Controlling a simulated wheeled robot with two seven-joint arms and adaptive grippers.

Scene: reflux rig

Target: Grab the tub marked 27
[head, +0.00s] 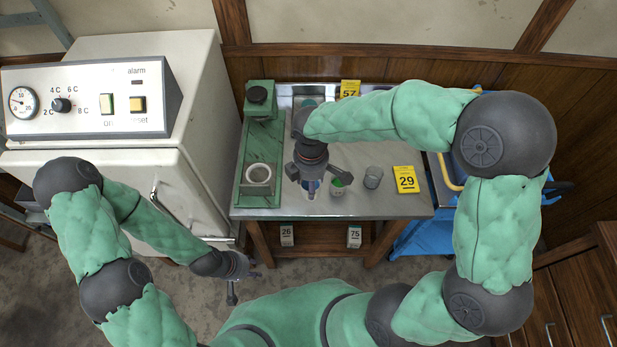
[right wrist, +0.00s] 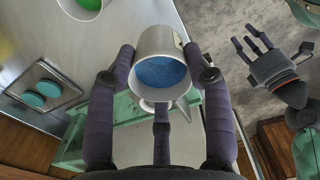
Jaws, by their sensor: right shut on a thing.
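No marking 27 can be read in either view. My right gripper (head: 313,180) is shut on a pale tub with blue contents (right wrist: 160,72), seen from above in the right wrist view. Its fingers press on both sides of the tub; in the head view they mostly hide it. A small pale patch is on the tub's side, with no readable number. My left gripper (head: 240,286) is low beside the white cabinet, away from the counter. Its fingers are spread and empty, and it also shows in the right wrist view (right wrist: 262,45).
A cup with green contents (head: 338,187) and a grey cup (head: 373,177) stand right of my right gripper on the metal counter (head: 400,211). A green stand (head: 261,150) is left. Yellow cards 57 (head: 350,89) and 29 (head: 405,179) are nearby. The white cabinet (head: 190,85) bounds the left.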

